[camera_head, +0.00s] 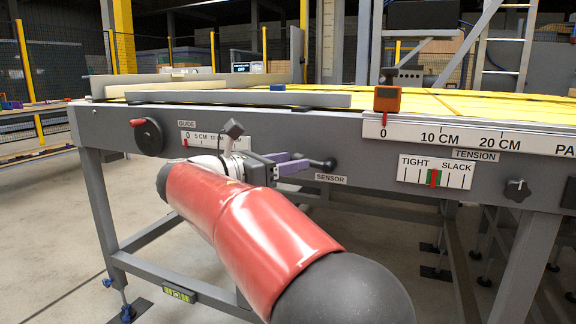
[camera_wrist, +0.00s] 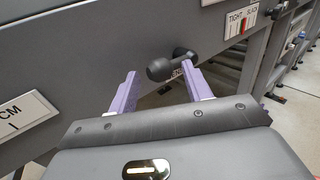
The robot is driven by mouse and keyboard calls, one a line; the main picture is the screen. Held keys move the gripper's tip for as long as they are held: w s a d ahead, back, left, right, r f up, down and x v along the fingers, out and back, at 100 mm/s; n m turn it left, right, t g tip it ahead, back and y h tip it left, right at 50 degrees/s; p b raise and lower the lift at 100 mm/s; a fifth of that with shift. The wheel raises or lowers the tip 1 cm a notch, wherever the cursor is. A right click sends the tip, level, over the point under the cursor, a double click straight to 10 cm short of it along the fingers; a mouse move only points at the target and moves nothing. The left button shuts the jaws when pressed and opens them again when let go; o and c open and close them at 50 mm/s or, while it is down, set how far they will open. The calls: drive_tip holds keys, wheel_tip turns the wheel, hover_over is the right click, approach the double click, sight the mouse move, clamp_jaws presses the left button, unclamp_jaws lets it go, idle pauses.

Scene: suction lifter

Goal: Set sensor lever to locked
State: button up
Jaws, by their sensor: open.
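The sensor lever (camera_head: 324,164) is a short dark handle with a rounded knob on the grey side beam, beside the SENSOR label (camera_head: 331,179). In the wrist view the lever (camera_wrist: 166,68) lies tilted, its knob at the lower left and its pivot at the upper right. My gripper (camera_head: 301,165) is open, with purple fingers just left of the lever in the head view. In the wrist view my gripper (camera_wrist: 163,79) has one finger on each side of the lever's knob. Contact with the knob cannot be told. The label is partly hidden in the wrist view.
The grey beam (camera_head: 362,133) carries a guide knob (camera_head: 148,136) at left, a TENSION scale (camera_head: 435,171) and a small star knob (camera_head: 516,189) at right. An orange block (camera_head: 387,99) sits on the beam's top edge. Table legs stand below; the floor at left is open.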

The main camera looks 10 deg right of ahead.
drive_tip(key=shift+w+d, duration=0.1)
drive_tip(key=shift+d, duration=0.15)
clamp_jaws()
drive_tip(key=shift+r, duration=0.1)
